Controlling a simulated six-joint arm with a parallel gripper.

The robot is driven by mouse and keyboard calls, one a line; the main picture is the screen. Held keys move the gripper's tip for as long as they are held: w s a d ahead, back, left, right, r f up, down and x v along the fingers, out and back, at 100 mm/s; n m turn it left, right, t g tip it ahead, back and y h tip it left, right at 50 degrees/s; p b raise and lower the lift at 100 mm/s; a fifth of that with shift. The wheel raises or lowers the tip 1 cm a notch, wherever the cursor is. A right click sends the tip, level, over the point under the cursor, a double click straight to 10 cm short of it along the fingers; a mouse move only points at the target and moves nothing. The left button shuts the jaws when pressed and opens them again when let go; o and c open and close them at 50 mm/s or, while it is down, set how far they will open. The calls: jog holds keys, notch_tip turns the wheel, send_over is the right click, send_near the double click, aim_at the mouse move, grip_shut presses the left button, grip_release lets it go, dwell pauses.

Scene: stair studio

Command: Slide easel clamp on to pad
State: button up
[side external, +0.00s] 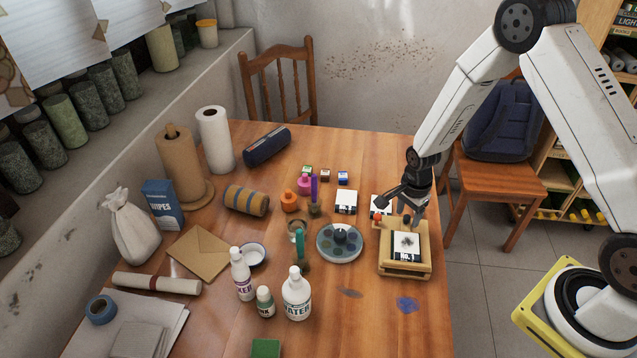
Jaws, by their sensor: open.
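A small wooden easel (424,269) lies near the right edge of the table. A pad (405,259) with a dark blot on its white upper part and a black lower part rests on it. My gripper (408,218) points down over the easel's far end, just behind the pad. Its jaws are open, and I see nothing held between them. The clamp is too small and too hidden by the gripper to tell apart from the wooden frame. Whether the fingers touch the wood cannot be told.
Left of the easel is a round palette (339,257). White-and-black blocks (346,201) stand behind it. Bottles (296,298), jars and paper rolls (215,140) fill the left side. A blue stain (406,304) marks clear tabletop in front of the easel.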

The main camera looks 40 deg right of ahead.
aim_at(407, 218)
jog(key=shift+r, duration=3.5)
jog(key=s+a+r+n+t, duration=0.2)
jog(key=s+a+r+n, duration=0.5)
jog(key=n, duration=1.1)
jog(key=s+r, duration=0.4)
jog(key=shift+r+t, duration=0.3)
